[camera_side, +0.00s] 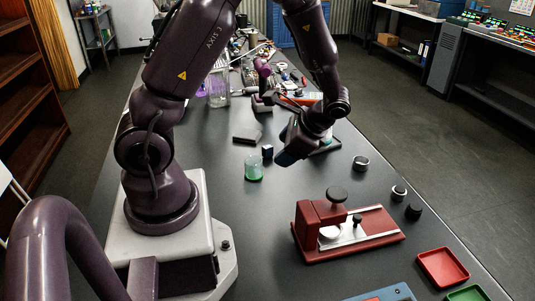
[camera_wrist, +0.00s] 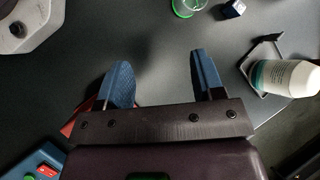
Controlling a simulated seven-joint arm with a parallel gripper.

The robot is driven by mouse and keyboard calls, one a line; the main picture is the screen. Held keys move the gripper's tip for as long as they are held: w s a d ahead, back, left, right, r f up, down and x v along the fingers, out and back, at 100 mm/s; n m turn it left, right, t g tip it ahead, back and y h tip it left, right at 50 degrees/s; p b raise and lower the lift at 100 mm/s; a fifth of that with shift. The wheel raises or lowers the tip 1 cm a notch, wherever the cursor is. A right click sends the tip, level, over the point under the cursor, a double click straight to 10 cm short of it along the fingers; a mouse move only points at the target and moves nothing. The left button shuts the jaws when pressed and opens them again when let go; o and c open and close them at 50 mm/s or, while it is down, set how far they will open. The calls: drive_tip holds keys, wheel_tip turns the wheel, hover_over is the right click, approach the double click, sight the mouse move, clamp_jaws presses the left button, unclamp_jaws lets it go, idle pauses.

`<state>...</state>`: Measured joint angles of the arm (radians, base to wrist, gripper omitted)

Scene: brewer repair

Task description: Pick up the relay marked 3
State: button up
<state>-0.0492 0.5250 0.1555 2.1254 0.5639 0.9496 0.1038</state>
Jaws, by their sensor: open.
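No relay with a readable 3 shows in either view. I cannot read a mark on either. My gripper (camera_side: 287,158) is above the table, to the right of the beaker in the side view. In the wrist view my gripper (camera_wrist: 160,65) has its two blue fingers wide apart, with only bare table between them.
The glass beaker (camera_side: 254,168) is close to the block. A white bottle (camera_wrist: 285,77) lies right of my fingers in the wrist view. Clutter fills the far table.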

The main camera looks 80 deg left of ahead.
sight(264, 147)
drive_tip(key=a+f+m+y, duration=0.1)
drive_tip(key=a+f+m, duration=0.1)
drive_tip(key=a+f, duration=0.1)
drive_tip(key=a+f+m+g+y, duration=0.1)
drive_tip(key=a+f+m+y, duration=0.1)
drive_tip(key=f, duration=0.1)
drive_tip(key=a+f+m+y, duration=0.1)
drive_tip(key=a+f+m, duration=0.1)
drive_tip(key=a+f, duration=0.1)
drive_tip(key=shift+w+a+f+y, duration=0.2)
drive_tip(key=shift+w+a+y, duration=0.15)
drive_tip(key=shift+y, duration=0.05)
drive_tip(key=shift+w+a+f+m+y, duration=0.4)
drive_tip(key=shift+w+a+m+y, duration=0.15)
drive_tip(key=shift+a+m, duration=0.25)
drive_tip(key=w+m, duration=0.1)
drive_tip(key=w+a+r+t+y, duration=0.1)
drive_tip(key=shift+w+a+m, duration=0.2)
drive_tip(key=shift+w+m, duration=0.1)
drive_tip(key=shift+m, duration=0.1)
drive_tip(key=shift+s+a+f, duration=0.1)
drive_tip(key=shift+a, duration=0.2)
drive_tip(key=x, duration=1.2)
drive_tip(key=shift+f, duration=0.25)
drive_tip(key=c, duration=1)
